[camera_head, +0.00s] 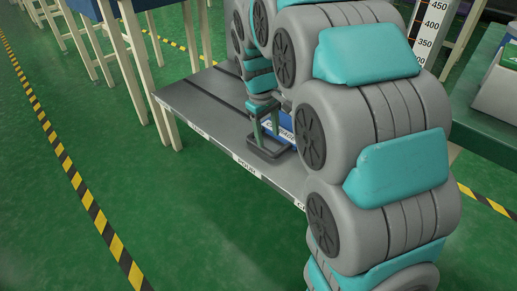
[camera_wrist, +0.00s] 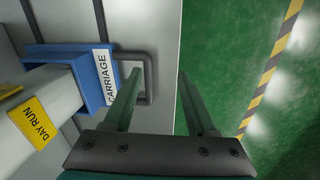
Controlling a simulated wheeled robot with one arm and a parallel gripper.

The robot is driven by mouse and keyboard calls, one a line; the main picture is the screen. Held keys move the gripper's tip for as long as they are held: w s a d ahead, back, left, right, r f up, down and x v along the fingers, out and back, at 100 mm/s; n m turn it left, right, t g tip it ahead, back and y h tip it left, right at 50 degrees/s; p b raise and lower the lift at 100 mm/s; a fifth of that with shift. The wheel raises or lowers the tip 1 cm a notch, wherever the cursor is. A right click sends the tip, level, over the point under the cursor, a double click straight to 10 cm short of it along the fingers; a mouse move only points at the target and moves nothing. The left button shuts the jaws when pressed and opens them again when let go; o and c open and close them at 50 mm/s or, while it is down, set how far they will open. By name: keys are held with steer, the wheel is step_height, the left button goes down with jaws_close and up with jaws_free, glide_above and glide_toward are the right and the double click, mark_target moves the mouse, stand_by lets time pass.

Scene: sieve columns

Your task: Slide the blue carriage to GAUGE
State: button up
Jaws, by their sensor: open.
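The blue carriage (camera_wrist: 92,72) has a white CARRIAGE label and a dark loop handle (camera_wrist: 148,78) on its side. In the head view the carriage (camera_head: 280,124) is partly hidden behind my arm, and its handle (camera_head: 270,152) lies over the grey bench near the middle front-edge label, which seems to read POLISH. My gripper (camera_wrist: 160,75) is open; in the wrist view the handle's outer bar shows between its fingertips, contact unclear. In the head view my gripper (camera_head: 267,125) points down at the handle. A front-edge label (camera_head: 301,205) further right is cut off by my arm; GAUGE cannot be read.
The grey bench (camera_head: 195,98) has a dark slot along it and a left label (camera_head: 198,131). A pale bar with a yellow DAY RUN tag (camera_wrist: 38,122) rises by the carriage. A numbered scale (camera_head: 431,30) stands at the right. Green floor in front is clear.

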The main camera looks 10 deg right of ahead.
steer(key=shift+n+t, duration=0.3)
steer(key=shift+n, duration=0.3)
steer(key=w+f, duration=0.2)
steer(key=f, duration=0.1)
steer(key=w+f+b, duration=0.1)
steer(key=w+f, duration=0.2)
steer(key=f, duration=0.1)
steer(key=w+f+b, duration=0.1)
steer(key=w+f, duration=0.1)
steer(key=f, duration=0.2)
steer(key=shift+w, duration=0.2)
steer(key=shift+r, duration=0.1)
jaws_close()
stand_by(0.6)
